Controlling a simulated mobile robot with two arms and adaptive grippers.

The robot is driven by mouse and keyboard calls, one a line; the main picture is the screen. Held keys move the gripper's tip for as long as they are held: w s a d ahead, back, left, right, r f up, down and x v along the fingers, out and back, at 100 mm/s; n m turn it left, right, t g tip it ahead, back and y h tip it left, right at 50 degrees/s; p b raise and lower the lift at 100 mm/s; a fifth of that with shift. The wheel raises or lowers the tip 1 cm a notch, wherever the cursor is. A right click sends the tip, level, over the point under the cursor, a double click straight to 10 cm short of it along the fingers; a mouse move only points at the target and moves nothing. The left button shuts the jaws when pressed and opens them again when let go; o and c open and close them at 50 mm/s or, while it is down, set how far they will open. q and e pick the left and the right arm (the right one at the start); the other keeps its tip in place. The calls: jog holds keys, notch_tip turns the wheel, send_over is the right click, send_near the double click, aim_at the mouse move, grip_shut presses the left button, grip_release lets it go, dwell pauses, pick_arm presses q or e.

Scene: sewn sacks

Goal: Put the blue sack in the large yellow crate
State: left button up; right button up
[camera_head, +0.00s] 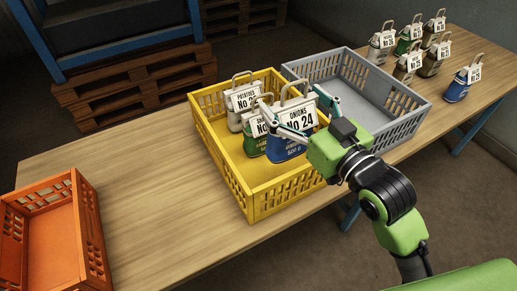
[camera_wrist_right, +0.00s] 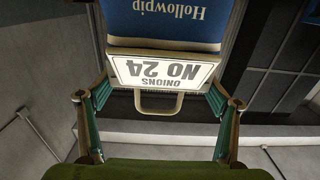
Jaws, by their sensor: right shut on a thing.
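The blue sack (camera_head: 287,147) has a white tag reading ONIONS NO 24 and a beige handle loop on top. My right gripper (camera_head: 293,99) is shut on it near its top. In the head view the sack is upright within the outline of the large yellow crate (camera_head: 274,203); I cannot tell whether its bottom touches the crate floor. In the right wrist view the blue sack (camera_wrist_right: 170,22) shows upside down, its tag and handle between my two fingers (camera_wrist_right: 158,100). My left gripper is not in view.
A green sack (camera_head: 256,143) and a pale sack (camera_head: 235,121) stand in the yellow crate. An empty grey crate (camera_head: 402,131) adjoins it. An orange crate (camera_head: 93,240) is at front left. Another blue sack (camera_head: 457,91) and several others stand at the table's far right.

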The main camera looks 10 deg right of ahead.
aim_at(288, 139)
jog(key=shift+f, duration=0.45)
jog(key=shift+w+f+b, duration=0.1)
jog(key=shift+f+b, duration=0.25)
jog(key=shift+b, duration=0.05)
notch_tip(288, 139, down, 6)
jog(key=shift+r+b, duration=0.1)
jog(key=shift+b, duration=0.4)
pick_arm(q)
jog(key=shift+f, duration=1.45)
pick_arm(e)
jog(key=shift+w+f, duration=0.1)
jog(key=shift+f, duration=1.75)
pick_arm(q)
jog(key=shift+b, duration=0.3)
pick_arm(e)
jog(key=shift+f, duration=0.1)
jog(key=o, duration=2.1)
jog(key=shift+f, duration=0.15)
